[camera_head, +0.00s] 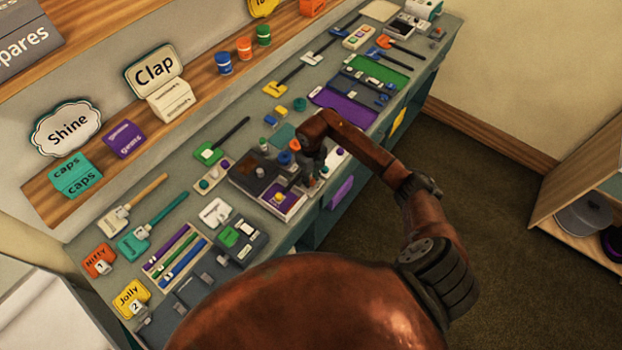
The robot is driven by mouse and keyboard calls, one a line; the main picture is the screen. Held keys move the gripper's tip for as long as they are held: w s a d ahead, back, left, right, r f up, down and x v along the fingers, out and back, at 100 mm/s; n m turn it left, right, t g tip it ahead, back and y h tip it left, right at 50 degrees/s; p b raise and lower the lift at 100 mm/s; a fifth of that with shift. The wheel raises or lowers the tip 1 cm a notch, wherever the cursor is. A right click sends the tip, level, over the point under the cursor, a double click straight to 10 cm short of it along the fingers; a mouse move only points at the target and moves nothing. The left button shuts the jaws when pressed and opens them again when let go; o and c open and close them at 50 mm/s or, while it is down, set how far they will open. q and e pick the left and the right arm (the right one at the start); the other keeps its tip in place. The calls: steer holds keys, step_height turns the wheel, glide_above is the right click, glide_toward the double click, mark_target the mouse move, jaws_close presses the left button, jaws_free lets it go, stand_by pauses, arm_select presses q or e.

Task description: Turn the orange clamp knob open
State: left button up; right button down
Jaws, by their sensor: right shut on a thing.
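My right gripper (311,182) reaches down to the front edge of the bench, near its middle. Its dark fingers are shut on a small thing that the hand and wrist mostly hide. It appears to be the orange clamp knob, but its turn angle cannot be made out. A small orange round piece (295,145) shows just left of the wrist, beside a blue round piece (284,158). My left gripper is not in view.
Left of the gripper stands a dark box (252,172) and a purple-lined tray with a yellow knob (278,197). Tools and small parts crowd the bench. A shelf with signs (155,70) runs behind. The carpet (500,190) in front is clear.

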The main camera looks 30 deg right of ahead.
steer(key=n+b, duration=0.2)
steer(key=n, duration=0.1)
steer(key=shift+d+f+b, duration=0.1)
steer(key=shift+d+b, duration=0.05)
steer(key=shift+b, duration=0.2)
steer(key=n+b, duration=0.4)
steer(key=shift+n, duration=0.3)
steer(key=n+b, duration=0.5)
steer(key=n, duration=0.1)
steer(key=n+b, duration=0.2)
steer(key=n, duration=0.2)
steer(key=shift+b, duration=0.35)
steer(key=n+b, duration=0.2)
steer(key=n, duration=0.1)
steer(key=shift+n, duration=0.3)
steer(key=n+b, duration=0.2)
steer(key=n, duration=0.2)
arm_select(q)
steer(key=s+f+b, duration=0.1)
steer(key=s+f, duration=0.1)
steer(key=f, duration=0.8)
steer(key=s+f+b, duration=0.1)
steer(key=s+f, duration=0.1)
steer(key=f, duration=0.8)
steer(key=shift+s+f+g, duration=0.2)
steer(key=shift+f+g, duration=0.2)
arm_select(e)
steer(key=shift+n, duration=1.9)
